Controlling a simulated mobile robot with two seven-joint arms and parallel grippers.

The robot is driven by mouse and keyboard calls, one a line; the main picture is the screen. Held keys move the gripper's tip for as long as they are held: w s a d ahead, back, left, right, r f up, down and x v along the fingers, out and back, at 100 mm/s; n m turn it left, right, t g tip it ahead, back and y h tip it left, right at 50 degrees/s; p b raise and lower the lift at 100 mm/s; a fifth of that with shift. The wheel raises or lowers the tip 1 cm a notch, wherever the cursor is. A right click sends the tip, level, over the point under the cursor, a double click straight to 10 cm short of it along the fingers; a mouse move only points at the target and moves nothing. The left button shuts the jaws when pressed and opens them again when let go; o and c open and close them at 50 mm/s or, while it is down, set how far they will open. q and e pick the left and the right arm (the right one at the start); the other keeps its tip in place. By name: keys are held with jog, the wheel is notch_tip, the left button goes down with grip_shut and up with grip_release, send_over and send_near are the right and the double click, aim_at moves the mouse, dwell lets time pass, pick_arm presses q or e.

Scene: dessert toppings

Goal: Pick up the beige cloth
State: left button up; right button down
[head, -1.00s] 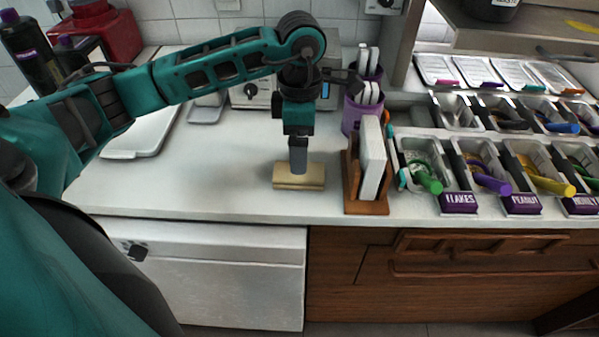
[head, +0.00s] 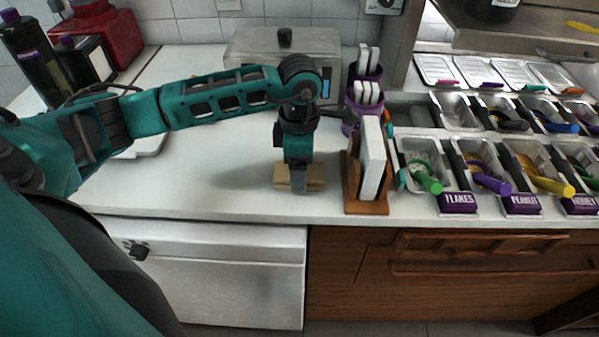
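The beige cloth (head: 314,183) lies folded as a small flat block on the white counter, near its front edge. My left gripper (head: 298,184) points straight down at it, with the fingers in front of and overlapping the middle of the cloth. Only one grey finger shows clearly, so I cannot tell whether the fingers are apart, or closed on the cloth. The middle of the cloth is hidden by the gripper. My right gripper is not in view.
A wooden holder (head: 351,190) with white cards stands just right of the cloth. Purple cups (head: 351,118) and a metal appliance (head: 250,45) are behind. Topping trays (head: 425,150) with coloured scoops fill the right. The counter left of the cloth is clear.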

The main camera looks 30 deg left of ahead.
pick_arm(q)
jog(key=c, duration=0.7)
jog(key=shift+r, duration=0.1)
jog(key=shift+c, duration=0.2)
notch_tip(320, 180, up, 20)
jog(key=p, duration=0.1)
jog(key=o, duration=0.4)
jog(key=shift+c, duration=1.4)
